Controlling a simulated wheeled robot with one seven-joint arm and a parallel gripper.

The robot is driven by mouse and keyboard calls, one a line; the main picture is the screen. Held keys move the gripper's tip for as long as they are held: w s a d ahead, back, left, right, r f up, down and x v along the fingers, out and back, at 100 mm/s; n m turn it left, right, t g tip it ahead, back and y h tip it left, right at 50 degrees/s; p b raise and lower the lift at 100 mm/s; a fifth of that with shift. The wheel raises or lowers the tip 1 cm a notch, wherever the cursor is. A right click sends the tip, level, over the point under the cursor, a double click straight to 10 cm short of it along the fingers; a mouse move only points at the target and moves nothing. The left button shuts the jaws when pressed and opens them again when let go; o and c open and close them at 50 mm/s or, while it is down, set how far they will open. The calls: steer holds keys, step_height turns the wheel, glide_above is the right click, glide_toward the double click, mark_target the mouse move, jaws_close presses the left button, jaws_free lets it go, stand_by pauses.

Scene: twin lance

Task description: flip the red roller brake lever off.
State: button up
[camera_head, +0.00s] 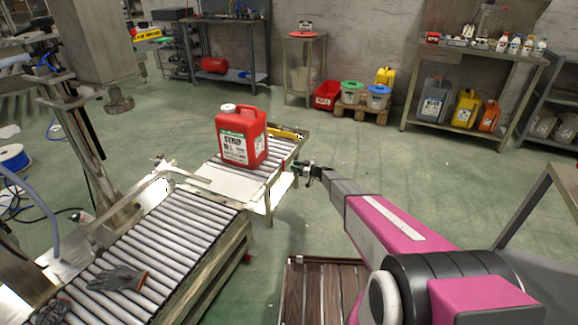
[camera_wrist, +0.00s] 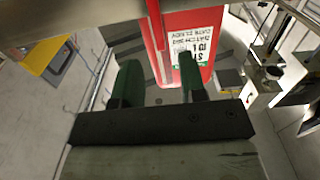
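My gripper (camera_head: 306,171) is beside the right side of the far roller section (camera_head: 272,178), to the right of a red jerrycan (camera_head: 241,142) standing on it. In the wrist view my gripper (camera_wrist: 160,80) has its two green fingers apart, with nothing clearly held. The jerrycan (camera_wrist: 196,50) with its inverted white label lies beyond the fingers. I cannot pick out the red brake lever for certain. A small red part (camera_head: 248,257) shows at the side of the near roller conveyor (camera_head: 150,250), but its shape is too small to tell.
A yellow-and-black part (camera_head: 287,134) is behind the jerrycan. A grey glove (camera_head: 118,279) lies on the near rollers. A wooden slatted platform (camera_head: 325,290) is below my arm. Green floor is open behind my gripper, towards the workbench (camera_head: 470,52).

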steer(key=shift+v, duration=2.6)
steer(key=s+d+r+m+g+h, duration=0.2)
steer(key=s+r, duration=0.1)
steer(key=s, duration=0.5)
steer(key=s+d+r+m+g+h, duration=0.1)
steer(key=s+d+r+g+h, duration=0.15)
steer(key=s, duration=0.55)
steer(key=s+d+r+m+g+h, duration=0.1)
steer(key=s+r+m+h, duration=0.2)
steer(key=s, duration=0.5)
steer(key=s+d+r+m+h, duration=0.4)
steer(key=s+d, duration=0.3)
steer(key=s, duration=0.3)
steer(key=s+d+r+m+h, duration=0.4)
steer(key=s+d, duration=0.4)
steer(key=s, duration=0.3)
step_height(320, 180, up, 2)
steer(key=shift+r+g+h, duration=0.1)
steer(key=shift+g+h, duration=0.25)
steer(key=shift+h, duration=0.4)
